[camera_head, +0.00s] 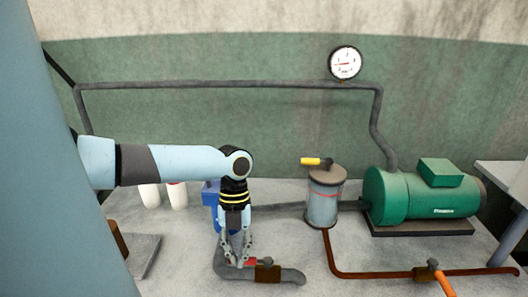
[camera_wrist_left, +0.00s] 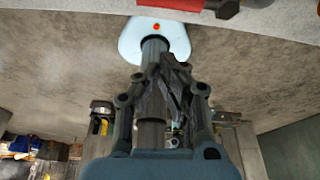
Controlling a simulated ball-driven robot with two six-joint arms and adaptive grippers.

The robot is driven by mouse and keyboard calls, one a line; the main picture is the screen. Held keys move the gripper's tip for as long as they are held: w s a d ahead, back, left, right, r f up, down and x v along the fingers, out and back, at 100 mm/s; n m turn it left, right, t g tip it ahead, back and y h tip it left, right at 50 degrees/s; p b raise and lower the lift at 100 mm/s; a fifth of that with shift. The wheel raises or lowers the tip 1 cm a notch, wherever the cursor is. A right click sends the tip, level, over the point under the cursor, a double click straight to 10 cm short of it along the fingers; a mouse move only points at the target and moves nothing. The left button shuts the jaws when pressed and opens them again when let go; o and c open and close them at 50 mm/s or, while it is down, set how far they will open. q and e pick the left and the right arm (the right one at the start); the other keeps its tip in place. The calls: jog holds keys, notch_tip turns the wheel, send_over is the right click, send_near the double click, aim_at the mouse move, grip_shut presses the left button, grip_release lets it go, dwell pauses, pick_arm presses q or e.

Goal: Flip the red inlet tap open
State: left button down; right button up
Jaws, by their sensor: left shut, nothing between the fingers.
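The red inlet tap (camera_head: 256,262) shows as a small red handle on the grey pipe (camera_head: 228,270) at the bottom middle of the head view. My left gripper (camera_head: 238,262) points down just left of the red handle, close over the pipe. Its fingers are shut with nothing between them. I cannot tell whether the fingers touch the handle. In the left wrist view a red bar (camera_wrist_left: 185,4), likely the tap handle, is cut off by the top edge, and the left fingers show in the middle. My right gripper is not in view.
A brown fitting (camera_head: 267,273) sits on the pipe beside the tap. A grey canister (camera_head: 323,200) with a yellow handle (camera_head: 314,161) stands behind it. Right are a green motor (camera_head: 425,195) and an orange-handled valve (camera_head: 440,279). A blue object (camera_head: 211,195) stands behind my left gripper.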

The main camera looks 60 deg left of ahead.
pick_arm(q)
jog(key=shift+v, duration=1.2)
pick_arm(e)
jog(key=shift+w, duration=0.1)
pick_arm(q)
jog(key=shift+s+d, duration=0.15)
